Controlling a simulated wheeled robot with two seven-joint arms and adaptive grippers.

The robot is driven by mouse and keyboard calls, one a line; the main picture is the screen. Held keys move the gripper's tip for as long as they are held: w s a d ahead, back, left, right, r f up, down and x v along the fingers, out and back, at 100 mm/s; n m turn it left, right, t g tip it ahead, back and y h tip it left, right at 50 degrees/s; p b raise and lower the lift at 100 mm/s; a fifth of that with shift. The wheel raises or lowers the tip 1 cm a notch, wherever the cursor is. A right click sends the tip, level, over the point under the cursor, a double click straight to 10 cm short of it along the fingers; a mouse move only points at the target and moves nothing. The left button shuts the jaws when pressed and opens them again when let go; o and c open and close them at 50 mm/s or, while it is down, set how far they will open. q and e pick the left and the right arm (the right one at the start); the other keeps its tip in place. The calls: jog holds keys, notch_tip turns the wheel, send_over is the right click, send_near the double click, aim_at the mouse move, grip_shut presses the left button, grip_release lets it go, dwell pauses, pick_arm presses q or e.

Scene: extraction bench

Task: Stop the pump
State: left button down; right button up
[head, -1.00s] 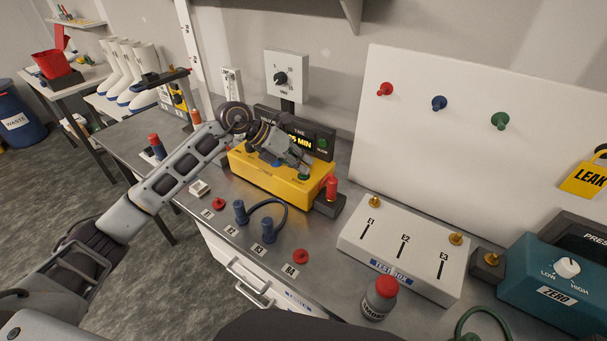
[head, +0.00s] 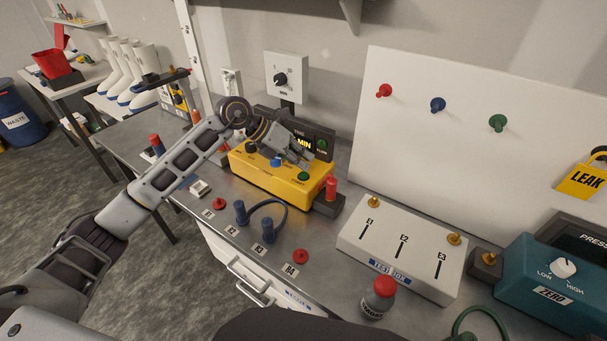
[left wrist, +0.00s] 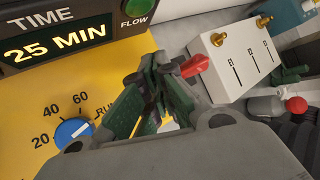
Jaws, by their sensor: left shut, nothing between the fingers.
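The pump is a yellow box (head: 262,177) on the bench, with a dark display panel (head: 317,134) behind its sloping top. The display (left wrist: 55,42) reads 25 MIN in the left wrist view, and a green FLOW lamp (left wrist: 137,10) sits beside it. On the top are a black knob (head: 251,147), a blue knob (head: 276,163) and a green button (head: 303,176). The blue dial also shows in the left wrist view (left wrist: 74,131). My left gripper (head: 298,158) is shut and empty above the box, hiding part of the display. In the left wrist view its fingers hide the green button. My right gripper is out of view.
A red peg on a dark block (head: 331,188) stands close at the pump's right end. A white box with brass knobs (head: 399,250) is farther right. A blue looped handle (head: 267,214) and red caps lie in front. A red-capped bottle (head: 377,297) stands near the front edge.

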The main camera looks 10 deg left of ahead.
pick_arm(q)
jog(key=shift+r+p, duration=0.3)
jog(key=shift+r, duration=0.2)
jog(key=shift+r+p, duration=0.45)
jog(key=shift+r, duration=0.35)
jog(key=shift+r+p, duration=0.3)
jog(key=shift+r, duration=0.15)
jog(key=shift+r+p, duration=0.45)
jog(key=shift+r, duration=0.35)
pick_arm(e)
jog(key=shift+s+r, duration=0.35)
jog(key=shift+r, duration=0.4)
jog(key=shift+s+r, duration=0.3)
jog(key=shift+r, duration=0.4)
